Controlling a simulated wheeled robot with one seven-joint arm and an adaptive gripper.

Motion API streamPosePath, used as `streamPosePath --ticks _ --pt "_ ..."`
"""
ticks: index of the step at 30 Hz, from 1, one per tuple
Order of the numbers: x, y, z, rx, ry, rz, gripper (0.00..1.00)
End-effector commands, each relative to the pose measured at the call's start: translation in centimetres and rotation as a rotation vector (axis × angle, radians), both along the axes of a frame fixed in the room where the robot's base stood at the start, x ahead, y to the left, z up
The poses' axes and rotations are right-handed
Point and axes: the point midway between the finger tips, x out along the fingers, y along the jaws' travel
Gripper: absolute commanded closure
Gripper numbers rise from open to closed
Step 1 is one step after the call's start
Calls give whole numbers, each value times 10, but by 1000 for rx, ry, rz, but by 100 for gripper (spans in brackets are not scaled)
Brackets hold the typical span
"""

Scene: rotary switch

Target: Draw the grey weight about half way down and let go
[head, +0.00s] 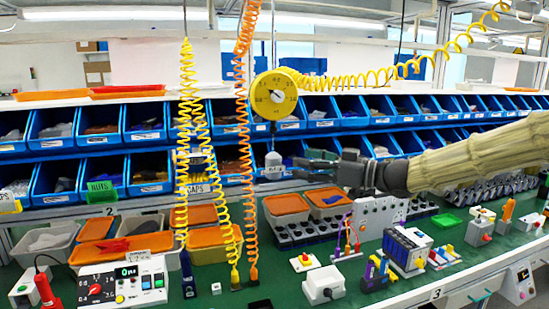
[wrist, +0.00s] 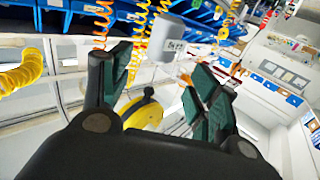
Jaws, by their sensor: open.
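The grey weight (head: 273,159) hangs below the round yellow dial (head: 274,96), with a label on its lower part. It also shows in the wrist view (wrist: 168,38), just past the fingertips and roughly in line with the gap between them. My gripper (head: 302,169) comes in from the right at the weight's height. Its dark green fingers (wrist: 158,78) are spread apart with nothing held between them. The yellow dial shows partly between the fingers in the wrist view (wrist: 146,112). Whether a fingertip touches the weight I cannot tell.
Yellow (head: 188,130) and orange (head: 246,150) coiled hoses hang left of the weight. Rows of blue bins (head: 100,128) stand behind. The green bench below holds orange-lidded tubs (head: 286,205), a white box (head: 323,285) and several small devices.

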Motion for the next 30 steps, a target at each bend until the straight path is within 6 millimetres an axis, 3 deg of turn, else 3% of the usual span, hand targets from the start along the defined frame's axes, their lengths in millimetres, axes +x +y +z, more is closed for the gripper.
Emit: streamPosePath --ticks 18,30 --pt "38 76 0 0 2 1 39" --pt "43 86 -1 1 2 0 39"
